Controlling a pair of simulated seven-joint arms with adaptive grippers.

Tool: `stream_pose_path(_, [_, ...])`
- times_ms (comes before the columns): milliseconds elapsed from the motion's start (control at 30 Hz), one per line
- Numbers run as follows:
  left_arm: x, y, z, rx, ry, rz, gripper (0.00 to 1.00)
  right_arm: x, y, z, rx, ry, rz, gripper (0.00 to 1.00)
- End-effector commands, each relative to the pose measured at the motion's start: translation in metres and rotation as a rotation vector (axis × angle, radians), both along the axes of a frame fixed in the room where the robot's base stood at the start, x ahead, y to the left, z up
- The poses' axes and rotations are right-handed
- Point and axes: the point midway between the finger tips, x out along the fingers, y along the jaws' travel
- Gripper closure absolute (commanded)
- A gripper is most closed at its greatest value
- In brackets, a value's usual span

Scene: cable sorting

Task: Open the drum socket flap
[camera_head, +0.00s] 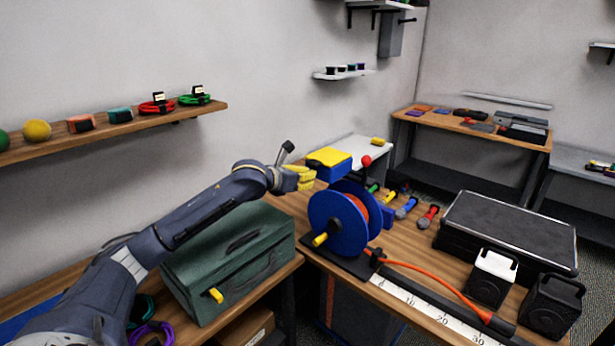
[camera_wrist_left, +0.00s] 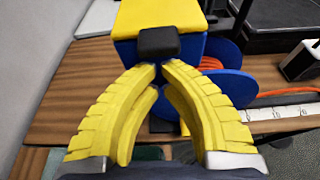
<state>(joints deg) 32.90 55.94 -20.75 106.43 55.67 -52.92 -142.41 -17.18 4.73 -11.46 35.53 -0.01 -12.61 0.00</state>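The cable drum (camera_head: 338,222) is a blue reel with orange cable, standing on the wooden bench. Behind it is a blue socket box (camera_head: 333,172) with a yellow flap (camera_head: 328,156) lying flat on top, seemingly closed. In the left wrist view the yellow flap (camera_wrist_left: 160,16) has a black tab (camera_wrist_left: 158,42) at its near edge. My left gripper (camera_head: 306,177) is at the left side of the box. In the left wrist view its yellow fingertips (camera_wrist_left: 160,68) nearly meet just below the black tab. I cannot tell whether they touch it. My right gripper is not in view.
A red ball-topped lever (camera_head: 366,161) stands just behind the box. Several coloured connectors (camera_head: 405,207) lie to the right. A black case (camera_head: 508,232) and two speaker-like boxes (camera_head: 490,275) fill the bench's right. A green toolbox (camera_head: 228,262) sits below my left arm.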

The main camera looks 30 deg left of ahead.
Motion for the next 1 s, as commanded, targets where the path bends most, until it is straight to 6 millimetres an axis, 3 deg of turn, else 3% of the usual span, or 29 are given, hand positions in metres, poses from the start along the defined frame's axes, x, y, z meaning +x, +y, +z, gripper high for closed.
stream_pose_path(1000, [0.0, -0.003, 0.014, 0.009, 0.058, -0.004, 1.0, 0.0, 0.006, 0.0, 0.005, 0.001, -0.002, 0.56])
